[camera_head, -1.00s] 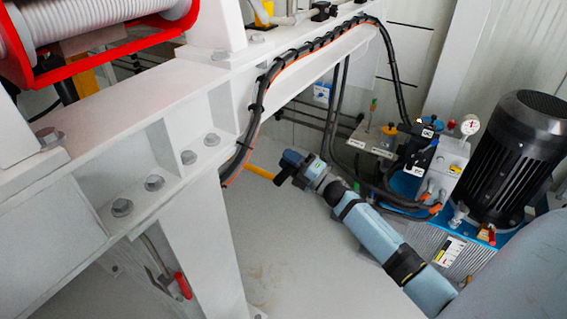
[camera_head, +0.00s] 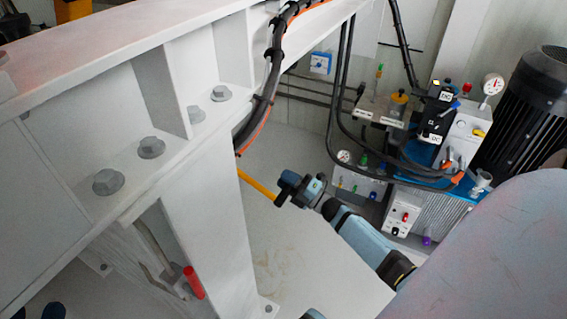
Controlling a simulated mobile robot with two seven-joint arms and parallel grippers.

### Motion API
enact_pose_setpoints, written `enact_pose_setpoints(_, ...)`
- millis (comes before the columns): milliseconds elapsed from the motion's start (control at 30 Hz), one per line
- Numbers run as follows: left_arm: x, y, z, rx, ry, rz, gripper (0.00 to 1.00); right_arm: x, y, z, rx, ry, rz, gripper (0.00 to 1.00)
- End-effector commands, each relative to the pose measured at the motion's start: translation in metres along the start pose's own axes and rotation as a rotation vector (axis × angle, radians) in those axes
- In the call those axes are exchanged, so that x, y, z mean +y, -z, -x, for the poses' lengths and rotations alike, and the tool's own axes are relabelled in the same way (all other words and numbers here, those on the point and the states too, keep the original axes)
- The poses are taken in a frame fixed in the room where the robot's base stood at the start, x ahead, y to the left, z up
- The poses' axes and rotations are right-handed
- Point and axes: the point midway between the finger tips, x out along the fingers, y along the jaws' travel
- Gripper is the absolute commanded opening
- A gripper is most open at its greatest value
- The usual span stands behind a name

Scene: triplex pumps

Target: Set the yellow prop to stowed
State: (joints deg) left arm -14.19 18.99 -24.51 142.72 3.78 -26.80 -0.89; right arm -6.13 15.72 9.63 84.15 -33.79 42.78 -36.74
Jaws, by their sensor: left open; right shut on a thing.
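The yellow prop (camera_head: 256,184) shows as a short yellow rod beside the white steel post. It slopes down to the right, and its upper left end is hidden behind the post's edge. My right gripper (camera_head: 286,190) comes in from the right and is shut on the prop's lower right end. The fingers partly cover that end. My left gripper (camera_head: 38,312) shows only as dark tips at the bottom left edge, apart from the prop and open. The rest of it is out of frame.
A white beam with large bolts (camera_head: 151,147) fills the left, with black hoses (camera_head: 268,95) along it. A red handle (camera_head: 193,282) is low on the post. A hydraulic unit (camera_head: 440,130) and black motor (camera_head: 545,110) stand right. Floor (camera_head: 275,250) between is clear.

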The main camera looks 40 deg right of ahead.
Motion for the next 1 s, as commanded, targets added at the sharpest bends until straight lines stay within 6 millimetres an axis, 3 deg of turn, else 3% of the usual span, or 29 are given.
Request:
enact_pose_setpoints(467,-0.001,0.001,-0.001,0.012,0.0,-0.016,0.43,-0.006,0.0,0.003,0.0,-0.001,0.0,0.0)
enact_pose_setpoints(500,-0.001,0.001,-0.001,0.012,0.0,-0.016,0.43,-0.006,0.0,0.003,0.0,0.0,0.0,0.3)
enact_pose_setpoints(600,-0.001,0.001,-0.001,0.011,0.0,-0.016,0.43,-0.006,0.0,0.003,0.0,0.0,0.0,0.53)
enact_pose_setpoints(1000,-0.001,0.004,-0.001,0.007,-0.001,-0.01,0.43,-0.005,0.0,0.011,-0.001,0.001,-0.001,0.53)
